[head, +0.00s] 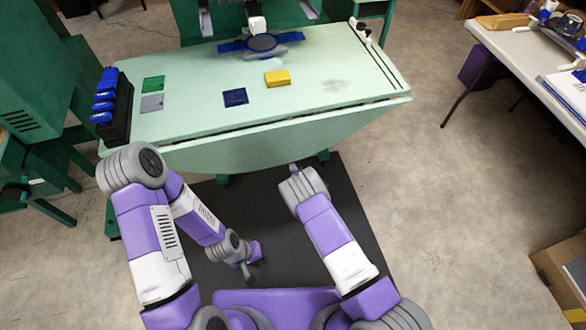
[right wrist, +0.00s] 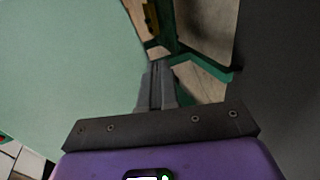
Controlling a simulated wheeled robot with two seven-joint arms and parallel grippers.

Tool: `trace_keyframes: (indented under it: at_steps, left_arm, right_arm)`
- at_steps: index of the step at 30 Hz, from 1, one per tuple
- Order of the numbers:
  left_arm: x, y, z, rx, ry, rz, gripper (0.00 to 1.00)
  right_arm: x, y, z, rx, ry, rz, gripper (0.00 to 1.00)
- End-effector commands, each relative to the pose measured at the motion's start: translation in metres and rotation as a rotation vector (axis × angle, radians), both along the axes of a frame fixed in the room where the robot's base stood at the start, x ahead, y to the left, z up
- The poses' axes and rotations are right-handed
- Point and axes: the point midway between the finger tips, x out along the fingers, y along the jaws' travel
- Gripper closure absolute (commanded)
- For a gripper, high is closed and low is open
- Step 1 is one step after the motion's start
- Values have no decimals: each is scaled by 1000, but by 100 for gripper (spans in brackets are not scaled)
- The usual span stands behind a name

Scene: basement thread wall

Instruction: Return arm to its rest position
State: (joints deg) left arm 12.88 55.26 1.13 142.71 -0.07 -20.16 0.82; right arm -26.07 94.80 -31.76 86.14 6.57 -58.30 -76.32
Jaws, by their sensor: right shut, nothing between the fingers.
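My left arm is folded down, and its gripper (head: 246,273) points at the floor over the dark mat, clear of the table. Its fingers are too small to tell whether they are open or shut. My right arm reaches forward, with its gripper (head: 293,168) just below the front edge of the pale green table (head: 205,110). In the right wrist view the right gripper's fingers (right wrist: 156,80) are together with nothing between them. The green surface fills the left of that view; I cannot tell whether the fingers touch it.
On the table are a dark rack with blue items (head: 115,112), green (head: 153,83), grey (head: 152,103) and dark blue (head: 235,97) squares, and a yellow block (head: 278,77). A white table (head: 510,60) stands right. A cardboard box (head: 562,268) is at lower right. Open floor (head: 440,190) lies between.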

Motion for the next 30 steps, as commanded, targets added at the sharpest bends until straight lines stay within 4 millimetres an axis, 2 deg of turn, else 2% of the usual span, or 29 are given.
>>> trace_keyframes:
  at_steps: [6,12,19,23,26,28,30]
  left_arm:
    - [0,0,19,0,0,0,77]
    - [0,0,28,0,0,0,77]
    - [0,0,30,0,0,0,77]
    - [0,0,36,0,0,0,77]
    - [0,0,47,0,0,0,77]
    - [0,0,56,0,0,0,77]
    - [0,0,64,0,0,0,77]
  right_arm:
    - [-31,-7,16,-1,3,-1,100]
    - [-55,-14,25,1,2,-3,100]
    - [-63,-17,26,6,7,-9,100]
    - [-76,-41,21,103,124,-124,100]
    - [-109,-73,16,299,329,-340,100]
    - [-145,-90,16,481,508,-538,100]
    - [-185,-99,23,671,685,-748,100]
